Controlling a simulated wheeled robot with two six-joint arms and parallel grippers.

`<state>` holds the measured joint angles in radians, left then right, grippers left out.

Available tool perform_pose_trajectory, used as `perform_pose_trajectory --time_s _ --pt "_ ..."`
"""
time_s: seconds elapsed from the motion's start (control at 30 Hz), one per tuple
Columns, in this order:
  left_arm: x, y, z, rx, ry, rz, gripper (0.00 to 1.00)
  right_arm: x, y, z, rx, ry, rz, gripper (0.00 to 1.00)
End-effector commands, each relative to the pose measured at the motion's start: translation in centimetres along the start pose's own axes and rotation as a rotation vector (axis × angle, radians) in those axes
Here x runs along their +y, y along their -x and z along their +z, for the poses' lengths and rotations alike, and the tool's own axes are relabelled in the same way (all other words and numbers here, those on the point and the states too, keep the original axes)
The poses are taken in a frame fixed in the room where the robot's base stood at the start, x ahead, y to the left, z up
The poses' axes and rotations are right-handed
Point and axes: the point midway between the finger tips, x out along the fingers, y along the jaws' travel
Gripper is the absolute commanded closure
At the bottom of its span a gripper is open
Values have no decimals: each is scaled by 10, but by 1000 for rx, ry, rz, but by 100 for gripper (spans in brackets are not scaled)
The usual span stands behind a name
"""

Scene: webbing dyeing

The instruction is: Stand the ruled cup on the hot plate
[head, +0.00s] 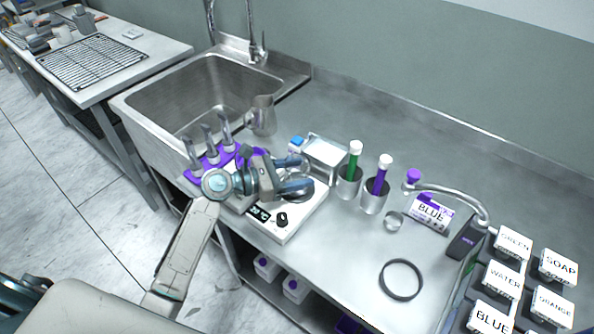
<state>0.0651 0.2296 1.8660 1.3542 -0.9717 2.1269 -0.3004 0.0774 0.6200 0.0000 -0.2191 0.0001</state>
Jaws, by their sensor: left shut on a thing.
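The hot plate (294,222) is a white box with a dark display and a black knob on its front, standing on the steel counter near the sink. My left gripper (292,176) reaches in over it and is shut on a clear, rounded vessel that looks like the ruled cup (306,188). The cup is over the plate's top, partly hidden by the gripper. I cannot tell whether its base touches the plate, and its ruled marks are too small to see. My right gripper is not in view.
A purple rack (212,160) with grey upright pieces and a steel jug (263,115) stand by the sink (205,90). Steel cups hold a green tube (354,160) and a purple tube (380,176). A black ring (401,279) lies on the front counter; labelled boxes (505,278) stand right.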

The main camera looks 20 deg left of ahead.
Motion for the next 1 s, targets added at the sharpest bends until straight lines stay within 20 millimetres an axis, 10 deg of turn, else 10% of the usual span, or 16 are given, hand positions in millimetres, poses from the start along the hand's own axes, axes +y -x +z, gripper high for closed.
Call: perform_pose_trajectory --time_s 0.27,0.3,0.4,1.0 --pt "0 0 -2 -1 1 0 73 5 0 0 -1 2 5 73" --pt "0 0 -2 0 1 0 39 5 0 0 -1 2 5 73" --pt "0 0 -2 0 1 0 21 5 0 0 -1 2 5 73" --pt "0 31 -2 5 -4 0 21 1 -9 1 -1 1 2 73"
